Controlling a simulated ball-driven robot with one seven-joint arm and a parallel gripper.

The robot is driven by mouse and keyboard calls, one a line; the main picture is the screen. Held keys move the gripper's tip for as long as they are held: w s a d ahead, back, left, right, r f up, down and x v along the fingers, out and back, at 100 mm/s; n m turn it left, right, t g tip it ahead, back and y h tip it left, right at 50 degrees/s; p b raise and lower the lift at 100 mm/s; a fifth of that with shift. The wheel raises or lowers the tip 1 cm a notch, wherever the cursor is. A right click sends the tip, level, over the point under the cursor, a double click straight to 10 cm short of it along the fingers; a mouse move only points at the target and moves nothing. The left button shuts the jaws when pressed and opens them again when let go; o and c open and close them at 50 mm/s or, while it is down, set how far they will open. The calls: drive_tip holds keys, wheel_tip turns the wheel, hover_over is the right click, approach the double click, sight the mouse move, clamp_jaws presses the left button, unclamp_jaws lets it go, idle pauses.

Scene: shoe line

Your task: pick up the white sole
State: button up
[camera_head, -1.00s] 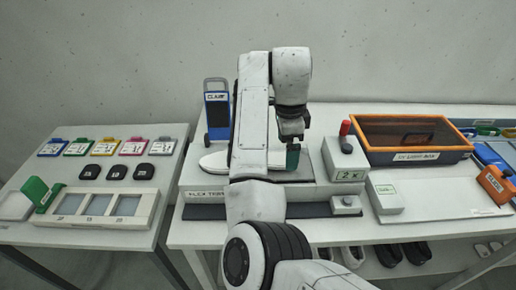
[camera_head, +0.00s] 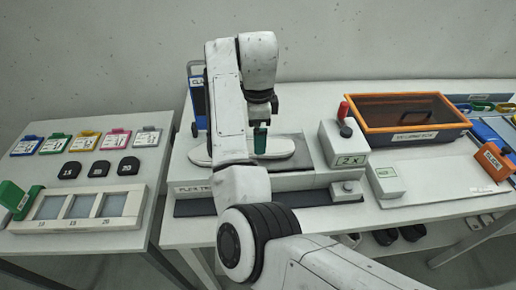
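The white sole (camera_head: 279,147) lies flat on the grey top of the flex tester (camera_head: 195,189). Its left end shows on the far side of my arm, and the arm hides part of its middle. My gripper (camera_head: 260,145) points down at the sole, with a green piece at its lower end over or against the sole. The fingers are too small and dark to tell whether they are open or closed on it.
A grey control box (camera_head: 343,146) with a red knob stands right of the sole. An orange-rimmed box (camera_head: 408,128) is at the back right. The left table holds coloured tags, black pieces and a white tray (camera_head: 82,206).

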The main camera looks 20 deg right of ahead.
drive_tip(key=shift+s+a+f+p, duration=0.15)
drive_tip(key=shift+f+p, duration=0.1)
drive_tip(key=shift+f, duration=0.75)
drive_tip(key=shift+s+d+f+p, duration=0.1)
drive_tip(key=shift+f+p, duration=0.15)
drive_tip(key=shift+f, duration=0.7)
drive_tip(key=c, duration=1.3)
drive_tip(key=shift+r, duration=0.1)
drive_tip(key=shift+r, duration=0.35)
drive_tip(key=r, duration=0.3)
drive_tip(key=shift+s+a+r, duration=0.2)
drive_tip(key=shift+a, duration=0.05)
drive_tip(key=s+a+r+p, duration=0.1)
drive_tip(key=s+a+r, duration=0.4)
drive_tip(key=s+r, duration=0.3)
drive_tip(key=s, duration=0.4)
drive_tip(key=shift+s+r+p, duration=0.3)
drive_tip(key=shift+r+p, duration=0.05)
drive_tip(key=shift+p, duration=0.05)
